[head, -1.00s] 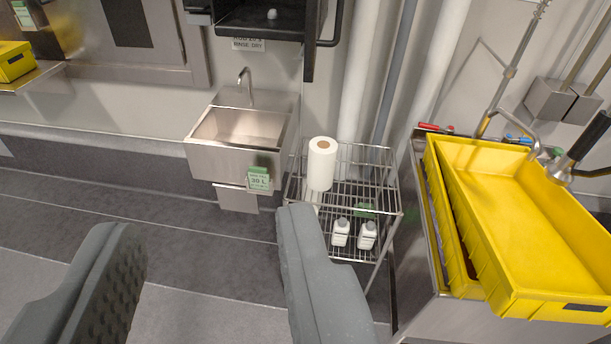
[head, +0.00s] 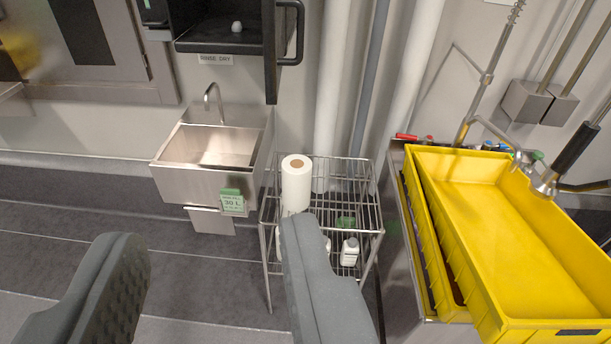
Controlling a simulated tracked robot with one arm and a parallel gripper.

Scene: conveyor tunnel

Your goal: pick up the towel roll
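The white towel roll (head: 296,184) stands upright on the top shelf of a wire rack (head: 345,180), toward the shelf's left side. Its brown core shows at the top, and its lower end is partly hidden by my right finger. My gripper (head: 205,260) is open and empty, its two grey fingers wide apart in the foreground. The roll is beyond the fingers, in line with the right finger's tip rather than the gap. I see no contact.
White bottles (head: 349,252) stand on the rack's lower shelf. A steel sink (head: 208,180) with a tap is left of the rack. Yellow trays (head: 500,220) rest on a steel counter at right. A black open-fronted box (head: 237,28) hangs above. The floor at left is clear.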

